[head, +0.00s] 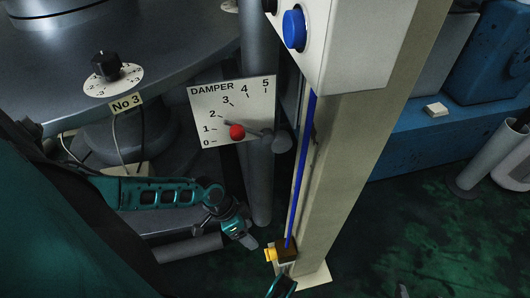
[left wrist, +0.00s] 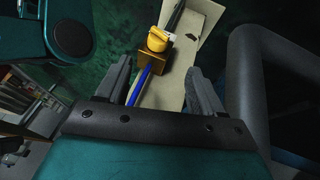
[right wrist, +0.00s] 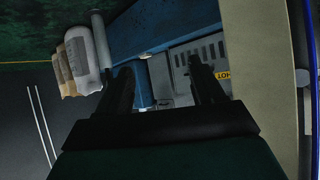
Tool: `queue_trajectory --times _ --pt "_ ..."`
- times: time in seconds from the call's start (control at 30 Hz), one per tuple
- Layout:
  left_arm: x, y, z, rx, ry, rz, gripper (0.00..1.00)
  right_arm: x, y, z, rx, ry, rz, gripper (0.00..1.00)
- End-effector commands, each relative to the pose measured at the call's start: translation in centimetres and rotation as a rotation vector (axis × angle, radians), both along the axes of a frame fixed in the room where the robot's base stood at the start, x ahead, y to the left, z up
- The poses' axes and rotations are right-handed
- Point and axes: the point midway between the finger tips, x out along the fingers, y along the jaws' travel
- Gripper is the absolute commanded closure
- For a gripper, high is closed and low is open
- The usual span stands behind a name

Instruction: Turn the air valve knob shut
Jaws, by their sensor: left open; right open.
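The yellow air valve knob (head: 270,255) sits on a small brass valve body (head: 287,251) low on the beige post, with a blue hose (head: 300,175) running up from it. In the left wrist view the knob (left wrist: 157,39) is ahead, beyond the fingertips and roughly centred between them. My left gripper (head: 249,240) is open and empty, pointing toward the valve from the left, apart from the knob. My right gripper (right wrist: 160,68) is open and empty, facing a blue cabinet, with the valve out of its view.
The beige post (head: 350,130) stands just behind the valve. A grey vertical pipe (head: 259,180) and a damper plate (head: 234,108) with a red-knobbed lever are left of it. A blue machine (head: 430,130) stands right. Dark green floor (head: 400,220) is open at the lower right.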

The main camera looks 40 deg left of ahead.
Motion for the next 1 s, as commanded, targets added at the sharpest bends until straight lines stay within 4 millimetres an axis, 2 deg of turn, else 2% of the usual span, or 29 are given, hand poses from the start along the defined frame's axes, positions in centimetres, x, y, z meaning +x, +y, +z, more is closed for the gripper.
queue_trajectory --times 0.13,0.23,0.7,0.83,1.0 --pt "0.0 -0.2 -0.2 -0.004 -0.001 0.012 0.32 0.0 0.0 -0.2 -0.001 0.0 0.0 0.33" --pt "0.2 -0.6 -1.1 -0.005 -0.001 0.013 0.32 0.0 0.0 -0.6 -0.001 0.001 0.001 0.33" --pt "1.6 -4.4 -9.4 -0.004 -0.001 0.012 0.32 0.6 1.1 -2.6 0.022 0.005 0.014 0.33" --pt "1.8 -5.1 -10.8 -0.003 -0.001 0.01 0.32 0.7 1.6 -2.6 0.033 0.003 0.021 0.33" --pt "2.0 -5.5 -11.5 -0.003 -0.002 0.01 0.32 0.9 1.9 -2.5 0.036 0.0 0.028 0.33"
